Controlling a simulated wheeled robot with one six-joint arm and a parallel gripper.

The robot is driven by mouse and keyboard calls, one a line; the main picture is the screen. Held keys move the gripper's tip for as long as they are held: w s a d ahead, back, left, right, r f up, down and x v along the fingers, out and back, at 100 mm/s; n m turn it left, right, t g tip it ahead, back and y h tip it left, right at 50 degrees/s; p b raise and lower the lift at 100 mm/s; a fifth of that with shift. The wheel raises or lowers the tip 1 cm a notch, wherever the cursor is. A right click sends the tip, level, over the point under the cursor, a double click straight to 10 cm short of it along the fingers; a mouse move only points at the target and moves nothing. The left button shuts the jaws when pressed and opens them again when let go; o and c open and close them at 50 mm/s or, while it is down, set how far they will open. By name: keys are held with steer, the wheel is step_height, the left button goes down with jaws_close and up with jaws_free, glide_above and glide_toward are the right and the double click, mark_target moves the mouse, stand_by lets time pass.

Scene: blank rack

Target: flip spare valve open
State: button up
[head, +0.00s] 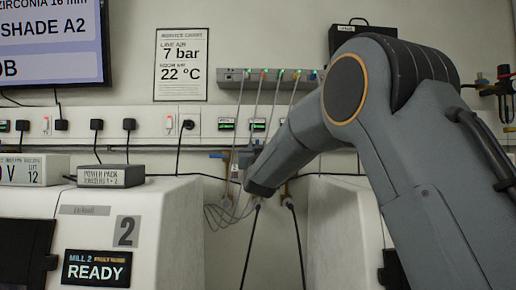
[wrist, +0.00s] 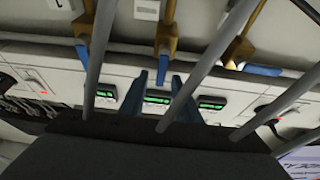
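Three brass valves with blue levers line the wall in the wrist view: a left valve (wrist: 83,22), a middle valve (wrist: 167,38) and a right valve (wrist: 240,50). The right valve's blue lever (wrist: 263,70) sticks out sideways; the other two levers look in line with their pipes. No readable label shows which one is the spare. In the head view a blue lever (head: 218,156) shows left of my wrist; my arm hides much of that area.
Grey hoses (wrist: 97,55) cross close in front of the wrist camera. They hang from a manifold (head: 262,75) in the head view. Mill 2 (head: 165,215) stands left and another white machine (head: 335,230) right, with a narrow gap holding black cables (head: 250,245).

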steer(key=shift+s, duration=0.1)
steer(key=b+v, duration=0.2)
steer(key=v, duration=0.5)
steer(key=shift+s+f+b, duration=0.2)
steer(key=shift+s+b, duration=0.05)
steer(key=shift+b, duration=0.15)
